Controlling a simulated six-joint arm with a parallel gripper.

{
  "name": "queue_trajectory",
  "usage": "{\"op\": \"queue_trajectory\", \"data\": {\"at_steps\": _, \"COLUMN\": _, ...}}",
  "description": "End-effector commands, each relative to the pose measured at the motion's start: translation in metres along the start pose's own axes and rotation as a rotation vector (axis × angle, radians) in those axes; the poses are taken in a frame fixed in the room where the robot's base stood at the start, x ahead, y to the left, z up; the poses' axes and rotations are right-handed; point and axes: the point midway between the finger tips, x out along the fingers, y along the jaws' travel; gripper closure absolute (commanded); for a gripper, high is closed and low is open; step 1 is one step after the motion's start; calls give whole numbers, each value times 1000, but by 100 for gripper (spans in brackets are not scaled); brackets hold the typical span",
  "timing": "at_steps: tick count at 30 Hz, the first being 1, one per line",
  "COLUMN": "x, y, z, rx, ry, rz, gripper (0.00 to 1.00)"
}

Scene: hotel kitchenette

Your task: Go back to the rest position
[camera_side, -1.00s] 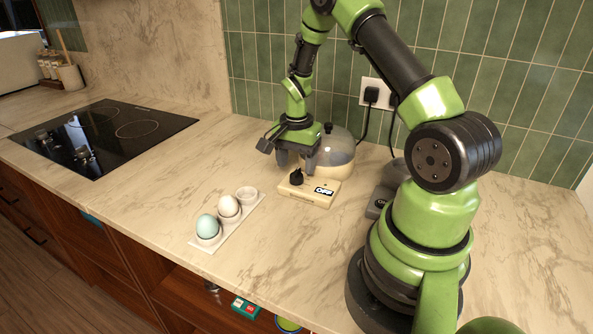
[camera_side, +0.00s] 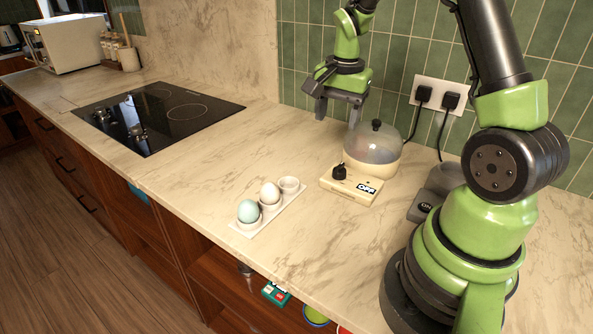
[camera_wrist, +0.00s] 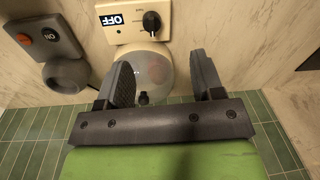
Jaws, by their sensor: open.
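My gripper (camera_side: 338,112) hangs in the air behind and left of the egg cooker, above its lid height, with its fingers apart and nothing between them. In the wrist view the open gripper (camera_wrist: 163,68) shows with the cooker beyond its fingers. The cream cooker base (camera_side: 352,186) has a black knob (camera_side: 339,172) and a label reading OFF. Its clear domed lid (camera_side: 374,143) with a dark handle is on. The lid also shows in the wrist view (camera_wrist: 148,70); its contents are unclear.
A white holder (camera_side: 239,228) carries a blue egg (camera_side: 248,211), a white egg (camera_side: 269,193) and an empty cup (camera_side: 289,184). A grey device (camera_side: 424,206) marked ON sits near my base. Plugs (camera_side: 424,94) and cords are on the wall. A black hob (camera_side: 158,115) lies left.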

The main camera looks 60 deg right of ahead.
Motion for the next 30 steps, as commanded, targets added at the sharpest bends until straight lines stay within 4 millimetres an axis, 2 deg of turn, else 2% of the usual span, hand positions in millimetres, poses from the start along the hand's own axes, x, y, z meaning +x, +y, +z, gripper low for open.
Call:
{"op": "queue_trajectory", "data": {"at_steps": 1, "x": -21, "y": -4, "z": 14, "rx": -63, "ry": 17, "rz": -40, "gripper": 39}}
{"op": "queue_trajectory", "data": {"at_steps": 6, "x": -80, "y": 0, "z": 66, "rx": -307, "ry": 62, "rz": -169, "gripper": 39}}
{"op": "queue_trajectory", "data": {"at_steps": 9, "x": -108, "y": 12, "z": 97, "rx": -452, "ry": 89, "rz": -247, "gripper": 39}}
{"op": "queue_trajectory", "data": {"at_steps": 13, "x": -134, "y": 34, "z": 134, "rx": -638, "ry": 125, "rz": -352, "gripper": 39}}
{"op": "queue_trajectory", "data": {"at_steps": 18, "x": -152, "y": 68, "z": 171, "rx": -854, "ry": 170, "rz": -477, "gripper": 39}}
{"op": "queue_trajectory", "data": {"at_steps": 21, "x": -155, "y": 83, "z": 184, "rx": -943, "ry": 188, "rz": -531, "gripper": 39}}
{"op": "queue_trajectory", "data": {"at_steps": 25, "x": -156, "y": 94, "z": 192, "rx": -1008, "ry": 205, "rz": -571, "gripper": 39}}
{"op": "queue_trajectory", "data": {"at_steps": 30, "x": -156, "y": 96, "z": 194, "rx": -1022, "ry": 208, "rz": -579, "gripper": 39}}
